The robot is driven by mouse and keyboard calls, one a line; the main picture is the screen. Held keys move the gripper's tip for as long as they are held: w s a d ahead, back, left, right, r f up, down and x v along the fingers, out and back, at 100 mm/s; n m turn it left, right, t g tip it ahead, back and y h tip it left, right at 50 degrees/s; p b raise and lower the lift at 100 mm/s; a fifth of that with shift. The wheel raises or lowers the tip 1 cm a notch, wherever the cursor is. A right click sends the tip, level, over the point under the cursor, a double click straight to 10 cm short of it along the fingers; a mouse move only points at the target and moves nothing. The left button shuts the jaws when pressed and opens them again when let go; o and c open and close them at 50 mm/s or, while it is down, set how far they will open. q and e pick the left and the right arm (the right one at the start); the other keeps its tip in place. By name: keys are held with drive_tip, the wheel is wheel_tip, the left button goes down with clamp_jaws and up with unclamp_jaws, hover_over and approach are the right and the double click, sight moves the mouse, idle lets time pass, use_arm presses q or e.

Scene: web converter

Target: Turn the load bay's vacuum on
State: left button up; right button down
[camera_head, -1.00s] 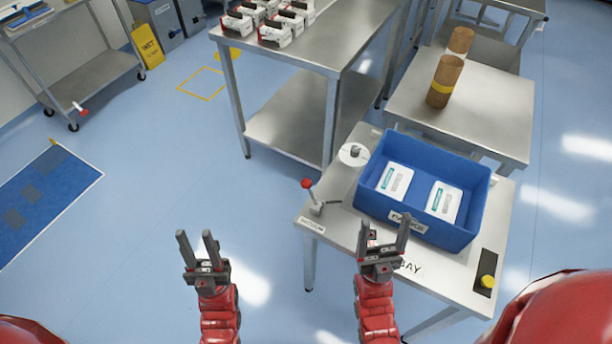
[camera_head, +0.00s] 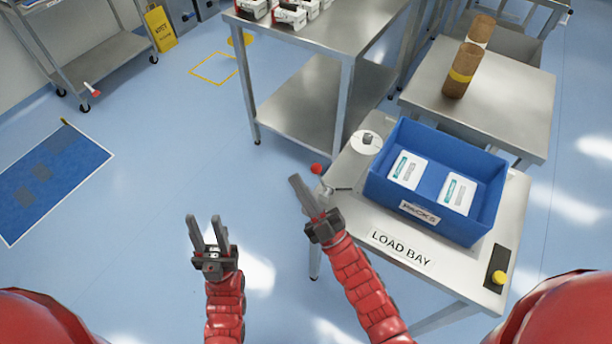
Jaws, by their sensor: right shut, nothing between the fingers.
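The load bay table (camera_head: 470,262) stands at the right, with a LOAD BAY label (camera_head: 401,248) on its top. A red-knobbed lever (camera_head: 316,169) is at the table's left corner; its knob sticks up, and my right gripper partly hides its base. My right gripper (camera_head: 295,180) is shut and empty, its fingers pointing up and left just left of the lever. I cannot tell whether it touches the lever. My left gripper (camera_head: 204,219) is open and empty over the floor, left of the table.
A blue PACKS bin (camera_head: 425,211) holding white packs sits on the load bay table. A white disc (camera_head: 366,143) lies behind the lever, and a yellow button (camera_head: 500,278) is at the right edge. A steel table (camera_head: 335,40) stands behind.

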sight(320, 179)
drive_tip(key=w+a+f+n+g+h+b, duration=0.25)
drive_tip(key=a+f, duration=0.25)
drive_tip(key=f, duration=0.4)
drive_tip(key=w+a+f+n+g+h+b, duration=0.1)
drive_tip(key=w+a+f+n+g+h, duration=0.25)
drive_tip(key=f, duration=0.45)
drive_tip(key=s+d+r+m+t+h+b, duration=0.1)
drive_tip(key=d+r+m+t+h+b, duration=0.1)
drive_tip(key=h, duration=0.9)
drive_tip(key=d+r+t+b, duration=0.1)
drive_tip(key=d+b, duration=0.1)
drive_tip(key=d, duration=0.1)
drive_tip(key=shift+s+d+r+h, duration=0.25)
drive_tip(key=shift+d+r+h, duration=0.05)
drive_tip(key=shift+d, duration=0.05)
drive_tip(key=w+d+p, duration=0.4)
drive_tip(key=w, duration=0.4)
drive_tip(key=shift+w+d+f, duration=0.15)
drive_tip(key=shift+w+d, duration=0.05)
